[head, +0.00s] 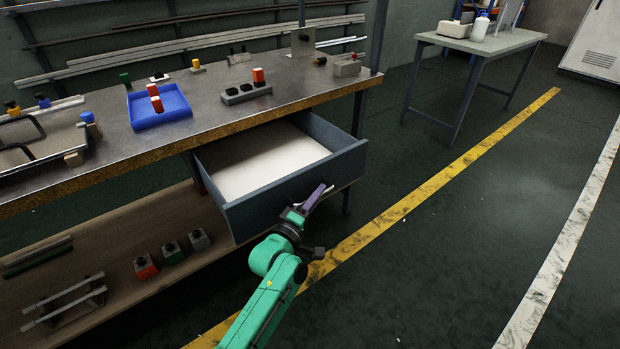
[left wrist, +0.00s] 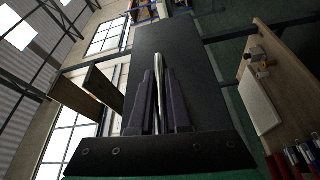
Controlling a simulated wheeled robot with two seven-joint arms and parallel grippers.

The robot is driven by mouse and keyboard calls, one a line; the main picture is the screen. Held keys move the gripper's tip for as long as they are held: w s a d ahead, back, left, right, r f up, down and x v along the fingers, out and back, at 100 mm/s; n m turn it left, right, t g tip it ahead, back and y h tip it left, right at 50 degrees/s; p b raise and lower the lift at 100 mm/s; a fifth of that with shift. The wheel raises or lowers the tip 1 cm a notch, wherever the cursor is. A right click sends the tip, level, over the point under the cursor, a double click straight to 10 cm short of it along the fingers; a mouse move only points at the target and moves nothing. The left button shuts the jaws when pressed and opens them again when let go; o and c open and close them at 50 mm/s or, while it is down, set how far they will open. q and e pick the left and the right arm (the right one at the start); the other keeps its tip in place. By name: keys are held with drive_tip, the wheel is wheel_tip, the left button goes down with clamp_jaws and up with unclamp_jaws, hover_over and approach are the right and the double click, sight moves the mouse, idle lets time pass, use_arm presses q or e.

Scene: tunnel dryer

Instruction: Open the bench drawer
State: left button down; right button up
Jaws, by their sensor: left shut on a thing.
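The bench drawer (head: 290,190) is pulled well out from under the workbench (head: 130,160), and its pale, bare inside shows. My left gripper (head: 318,195) is at the drawer's front panel, shut on the drawer handle, which the fingers mostly hide in the head view. In the left wrist view the two dark purple fingers (left wrist: 158,98) stand either side of the light handle bar (left wrist: 161,65), against the dark drawer front (left wrist: 185,60). My right gripper is in neither view.
On the bench top are a blue tray (head: 175,108) with a red piece, a grey block (head: 245,92) and small parts. A lower shelf (head: 120,250) holds several button boxes. A side table (head: 480,42) stands back right. The floor right of the drawer is clear.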

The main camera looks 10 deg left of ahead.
use_arm(q)
drive_tip(key=s+d+p, duration=0.2)
drive_tip(key=s+d, duration=0.3)
drive_tip(key=d, duration=0.1)
drive_tip(key=shift+p, duration=0.4)
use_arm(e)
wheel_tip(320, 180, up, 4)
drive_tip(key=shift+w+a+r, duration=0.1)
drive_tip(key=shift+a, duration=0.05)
use_arm(q)
drive_tip(key=shift+f, duration=0.1)
drive_tip(key=c, duration=0.9)
unclamp_jaws()
drive_tip(key=v, duration=1.4)
drive_tip(key=shift+s+a, duration=0.1)
drive_tip(key=shift+s, duration=0.15)
